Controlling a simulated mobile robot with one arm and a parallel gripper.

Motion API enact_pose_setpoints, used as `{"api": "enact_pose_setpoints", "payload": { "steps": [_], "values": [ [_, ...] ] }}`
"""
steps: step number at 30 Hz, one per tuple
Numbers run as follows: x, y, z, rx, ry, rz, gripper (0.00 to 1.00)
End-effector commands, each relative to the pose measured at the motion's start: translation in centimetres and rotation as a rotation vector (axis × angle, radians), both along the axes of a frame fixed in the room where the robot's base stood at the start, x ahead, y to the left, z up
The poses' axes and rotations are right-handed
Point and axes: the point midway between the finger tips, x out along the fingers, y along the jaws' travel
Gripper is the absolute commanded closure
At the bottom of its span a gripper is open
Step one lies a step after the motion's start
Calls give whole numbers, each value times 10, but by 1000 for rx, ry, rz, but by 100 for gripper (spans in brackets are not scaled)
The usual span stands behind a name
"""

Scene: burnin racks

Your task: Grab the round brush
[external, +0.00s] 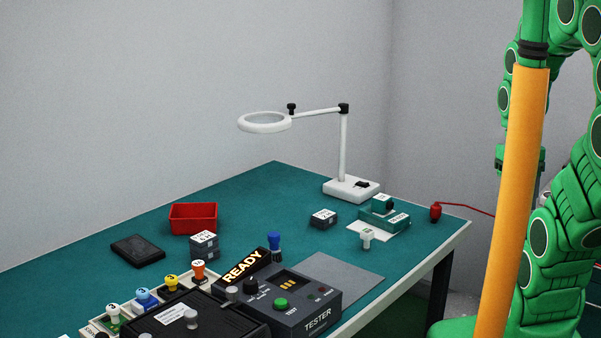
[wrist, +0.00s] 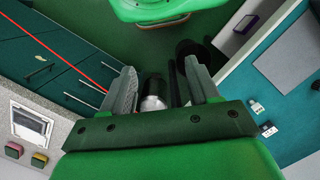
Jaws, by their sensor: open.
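I cannot make out a round brush for certain in either view. On the teal table in the external view, a small upright piece with a blue top and dark lower part (external: 275,245) stands behind the tester. A small white knobbed piece (external: 367,237) stands at the table's right side. Either is too small to identify. My gripper (wrist: 163,88) is open in the wrist view, its two grey fingers apart. A dark and silver rounded shape shows between the fingers, and I cannot tell what it is. My green arm is at the right of the external view, away from the tabletop things.
The tester (external: 318,312) and READY sign (external: 243,267) stand at the front beside several coloured knobs. A red bin (external: 193,217), a black pad (external: 138,250), a dark cube (external: 204,247) and a magnifier lamp (external: 344,150) stand behind. The table's back left is clear.

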Motion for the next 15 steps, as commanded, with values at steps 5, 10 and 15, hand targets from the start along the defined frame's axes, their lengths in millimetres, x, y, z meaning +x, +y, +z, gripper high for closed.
{"api": "enact_pose_setpoints", "payload": {
  "steps": [5,10,15],
  "values": [
    [0,0,0,0,0,1,39],
    [3,5,-1,13,5,1,39],
    [20,33,-7,84,29,-8,39]
  ]
}}
